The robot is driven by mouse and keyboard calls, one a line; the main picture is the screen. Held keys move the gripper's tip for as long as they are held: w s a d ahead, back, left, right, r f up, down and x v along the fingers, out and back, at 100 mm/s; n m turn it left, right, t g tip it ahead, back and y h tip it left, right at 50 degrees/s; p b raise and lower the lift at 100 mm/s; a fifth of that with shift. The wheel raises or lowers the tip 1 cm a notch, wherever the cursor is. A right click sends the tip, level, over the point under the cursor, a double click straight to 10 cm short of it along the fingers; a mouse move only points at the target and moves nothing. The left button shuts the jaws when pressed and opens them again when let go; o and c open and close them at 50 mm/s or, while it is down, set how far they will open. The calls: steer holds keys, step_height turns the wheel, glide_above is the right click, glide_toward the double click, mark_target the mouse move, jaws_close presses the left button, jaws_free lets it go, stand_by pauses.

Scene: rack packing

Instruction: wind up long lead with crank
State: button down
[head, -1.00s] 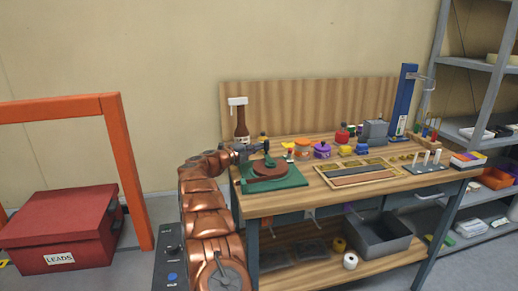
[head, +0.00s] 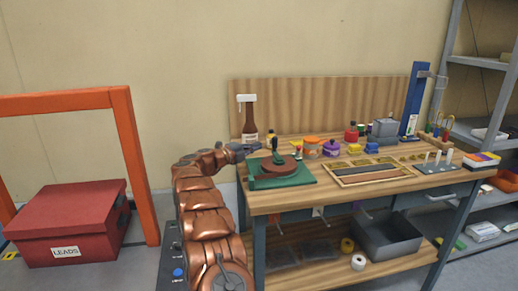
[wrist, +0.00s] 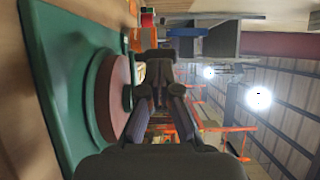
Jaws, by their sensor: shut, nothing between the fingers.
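A gap seems to lie between fingers and handle in the head view. I cannot make out a long lead. A red lidded box labelled LEADS (head: 66,222) stands on the floor at left.
A brown bottle (head: 250,120) stands behind my gripper. Several jars and small blocks, a grey bin (head: 384,127) and a wooden tray (head: 345,182) fill the bench to the right. An orange frame (head: 136,165) stands left of my arm.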

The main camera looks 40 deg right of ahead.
steer(key=shift+w+a, duration=1.45)
steer(key=shift+w, duration=0.05)
steer(key=shift+w+a+r, duration=0.1)
steer(key=shift+w+a, duration=0.05)
steer(key=shift+w, duration=0.05)
steer(key=shift+w+a+p, duration=0.35)
steer(key=shift+w+a, duration=0.35)
steer(key=shift+a, duration=0.05)
steer(key=p, duration=0.3)
steer(key=w+a+p, duration=0.1)
steer(key=p, duration=0.2)
steer(key=shift+w+a+r+p, duration=0.1)
steer(key=shift+w+r+p, duration=0.15)
steer(key=shift+r+p, duration=0.1)
steer(key=shift+w+a+f+p, duration=0.15)
steer(key=shift+f+p, duration=0.25)
steer(key=shift+p, duration=0.45)
steer(key=shift+a, duration=0.1)
